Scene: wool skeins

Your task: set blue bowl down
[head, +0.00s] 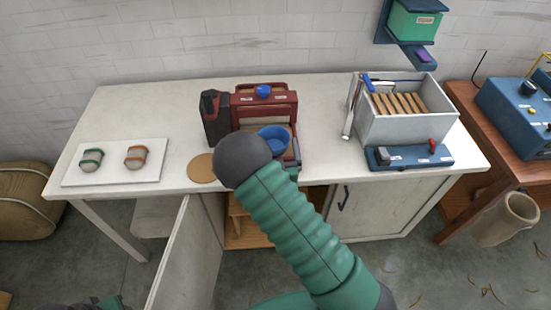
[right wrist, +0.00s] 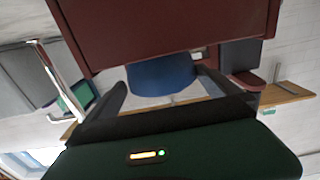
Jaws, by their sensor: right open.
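The blue bowl (head: 273,133) is at the red machine (head: 286,105) on the white table, partly hidden by my right arm in the head view. In the right wrist view the bowl (right wrist: 160,76) lies between the two fingers of my right gripper (right wrist: 161,84), below the dark red body. The right fingers are apart; whether they touch the bowl I cannot tell. In the head view my wrist covers most of this gripper. A round tan mat (head: 202,168) lies on the table to the left of my wrist. My left gripper does not show.
A white board (head: 115,176) with two banded skeins lies at the left. A black canister (head: 215,118) stands beside the red machine. A grey bin (head: 387,125) with wooden slats and a blue device (head: 408,158) stand at the right. The table's back left is clear.

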